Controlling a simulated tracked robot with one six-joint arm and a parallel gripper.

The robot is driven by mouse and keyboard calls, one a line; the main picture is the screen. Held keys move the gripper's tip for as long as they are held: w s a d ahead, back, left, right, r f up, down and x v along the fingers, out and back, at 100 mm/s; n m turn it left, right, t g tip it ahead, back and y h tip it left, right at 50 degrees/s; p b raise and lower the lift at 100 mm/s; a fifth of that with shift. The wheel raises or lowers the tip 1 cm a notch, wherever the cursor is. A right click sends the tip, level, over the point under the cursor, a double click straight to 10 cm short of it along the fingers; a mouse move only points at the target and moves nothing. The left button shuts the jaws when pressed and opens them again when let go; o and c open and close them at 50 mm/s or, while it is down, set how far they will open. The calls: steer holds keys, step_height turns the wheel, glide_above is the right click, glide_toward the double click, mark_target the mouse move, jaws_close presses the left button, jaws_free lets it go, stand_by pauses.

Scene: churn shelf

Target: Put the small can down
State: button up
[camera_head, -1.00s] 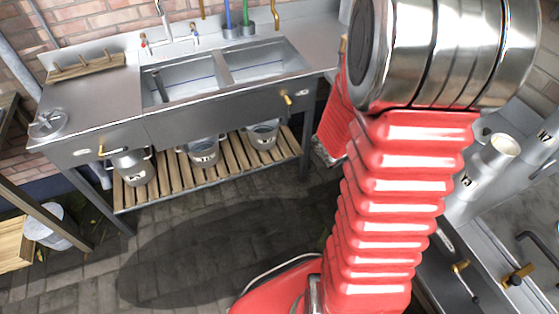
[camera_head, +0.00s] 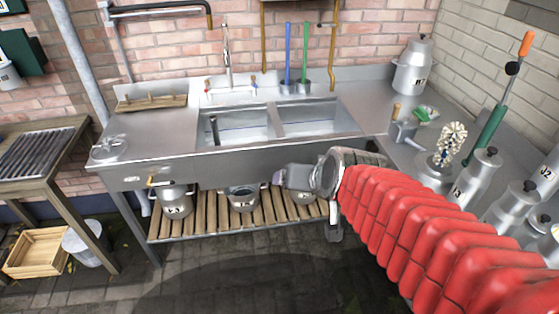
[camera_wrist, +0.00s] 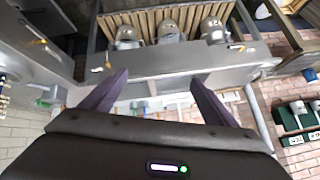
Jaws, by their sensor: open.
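My gripper is open and empty; in the wrist view its two dark purple fingers (camera_wrist: 160,80) stand apart with nothing between them. In the head view my gripper (camera_head: 279,178) is in front of the sink counter's right part, over the low slatted shelf. On that shelf stand a grey metal can at the left (camera_head: 172,203), one in the middle (camera_head: 243,199) and one at the right (camera_head: 305,197), partly hidden by my arm. The wrist view shows them too, at the top (camera_wrist: 168,34). I cannot tell which can is the small can.
The steel sink counter (camera_head: 150,145) stands along the brick wall. A can marked 7 (camera_head: 411,72) stands at its back right. Several metal cans (camera_head: 473,178) and a brush (camera_head: 452,145) crowd the right counter. A wooden crate (camera_head: 36,252) and a white pail (camera_head: 84,245) are at the left.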

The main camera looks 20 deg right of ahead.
steer(key=s+a+r+n+g, duration=0.1)
steer(key=s+a+n+g, duration=0.1)
steer(key=s, duration=1)
steer(key=shift+a+r+n+g, duration=0.15)
steer(key=shift+a+n+g, duration=0.3)
steer(key=shift+n, duration=0.45)
steer(key=shift+c, duration=0.5)
